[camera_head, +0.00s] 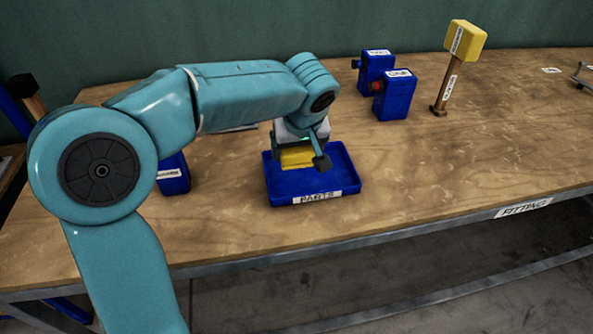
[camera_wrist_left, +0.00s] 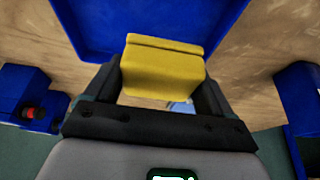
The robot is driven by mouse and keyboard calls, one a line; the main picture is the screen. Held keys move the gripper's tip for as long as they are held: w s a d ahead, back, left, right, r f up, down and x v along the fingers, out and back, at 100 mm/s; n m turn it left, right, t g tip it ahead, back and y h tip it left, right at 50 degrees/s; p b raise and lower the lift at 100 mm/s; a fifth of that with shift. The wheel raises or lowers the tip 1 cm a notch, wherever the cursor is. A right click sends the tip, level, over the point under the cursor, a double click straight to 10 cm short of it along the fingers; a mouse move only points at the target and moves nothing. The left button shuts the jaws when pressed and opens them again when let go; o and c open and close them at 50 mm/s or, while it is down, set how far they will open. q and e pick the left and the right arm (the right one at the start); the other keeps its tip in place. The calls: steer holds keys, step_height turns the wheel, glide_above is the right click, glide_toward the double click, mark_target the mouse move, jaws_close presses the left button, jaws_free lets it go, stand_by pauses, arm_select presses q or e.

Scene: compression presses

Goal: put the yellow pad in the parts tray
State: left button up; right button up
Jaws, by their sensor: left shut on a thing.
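The yellow pad (camera_head: 298,157) is between the fingers of my left gripper (camera_head: 301,152), which is shut on it. The pad also shows in the left wrist view (camera_wrist_left: 161,68), with a dark finger on either side. The blue parts tray (camera_head: 337,176), labelled PARTS, is under the pad and gripper in the head view. The pad lies over the tray's back part, inside its outline. Whether it touches the tray floor, I cannot tell. The tray's blue surface (camera_wrist_left: 150,14) shows beyond the pad in the left wrist view. My right gripper is not in view.
Two blue boxes (camera_head: 376,68) (camera_head: 394,95) stand behind the tray to the right. A yellow-headed mallet (camera_head: 465,40) stands further right. Another blue box (camera_head: 173,175) is left of the tray, partly behind my arm. The tabletop right of the tray is clear.

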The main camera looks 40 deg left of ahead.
mark_target(299, 154)
arm_select(q)
step_height(299, 154, down, 5)
steer(key=shift+f+b, duration=0.15)
steer(key=shift+b, duration=0.3)
steer(key=shift+f, duration=0.15)
steer(key=shift+f, duration=0.25)
steer(key=o, duration=0.9)
steer(key=shift+r, duration=0.1)
steer(key=shift+o, duration=0.2)
steer(key=shift+r, duration=0.5)
steer(key=p+v, duration=0.1)
steer(key=v, duration=0.9)
steer(key=shift+r+p, duration=0.1)
steer(key=shift+p, duration=0.3)
steer(key=shift+s+d+r, duration=0.15)
steer(key=shift+s+r, duration=0.15)
steer(key=shift+r, duration=0.25)
